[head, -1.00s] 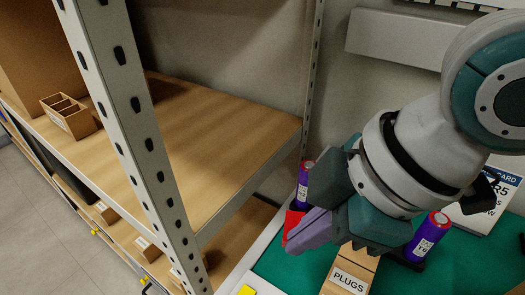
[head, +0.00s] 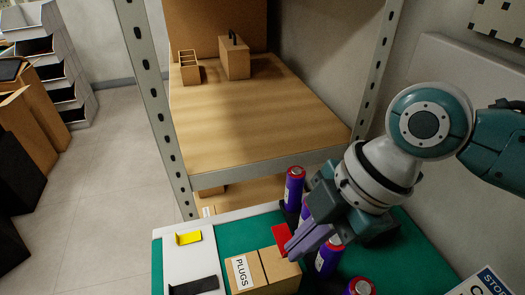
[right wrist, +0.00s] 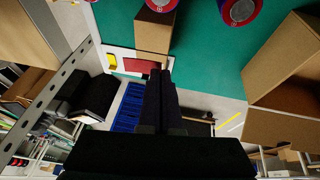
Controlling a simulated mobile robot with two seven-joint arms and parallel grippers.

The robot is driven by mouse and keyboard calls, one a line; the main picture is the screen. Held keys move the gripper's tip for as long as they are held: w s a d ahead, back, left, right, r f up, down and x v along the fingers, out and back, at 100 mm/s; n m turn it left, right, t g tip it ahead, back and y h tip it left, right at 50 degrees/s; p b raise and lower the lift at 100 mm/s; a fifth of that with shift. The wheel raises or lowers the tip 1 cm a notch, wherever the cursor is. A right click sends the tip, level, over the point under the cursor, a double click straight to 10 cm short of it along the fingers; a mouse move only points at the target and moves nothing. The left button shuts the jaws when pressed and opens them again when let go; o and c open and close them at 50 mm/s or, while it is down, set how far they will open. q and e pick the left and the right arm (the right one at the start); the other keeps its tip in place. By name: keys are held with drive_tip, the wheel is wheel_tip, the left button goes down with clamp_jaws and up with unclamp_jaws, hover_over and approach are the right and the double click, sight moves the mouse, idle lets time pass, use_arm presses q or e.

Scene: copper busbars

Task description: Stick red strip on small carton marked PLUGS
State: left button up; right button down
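The small carton marked PLUGS (head: 276,267) sits on the green mat at the front of the bench, its white label (head: 242,273) facing left. It also shows at the top of the right wrist view (right wrist: 155,32). My right gripper (head: 291,250) is just above and behind the carton, fingers pointing down-left. Its fingers look closed, and the red strip (head: 281,238) sticks out at their tips. In the right wrist view the red strip (right wrist: 137,65) shows beside the fingertips (right wrist: 160,66). The fingers partly hide it. My left gripper is not in view.
Purple cylinders with red caps (head: 294,187) stand around my right gripper, close to it. A white panel (head: 190,262) left of the carton bears a yellow strip (head: 189,238) and a black strip (head: 194,286). A wooden shelf rack (head: 250,125) rises behind the bench.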

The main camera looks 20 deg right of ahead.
sight(284, 276)
drive_tip(key=shift+w+a+f+b, duration=0.15)
drive_tip(key=shift+f+b, duration=0.5)
drive_tip(key=shift+f, duration=0.05)
wheel_tip(284, 276, down, 4)
drive_tip(key=b, duration=0.4)
drive_tip(key=shift+f, duration=0.1)
drive_tip(key=shift+f+b, duration=0.4)
drive_tip(key=shift+f, duration=0.25)
drive_tip(key=c, duration=1.6)
unclamp_jaws()
drive_tip(key=shift+f, duration=0.1)
drive_tip(key=c, duration=1)
unclamp_jaws()
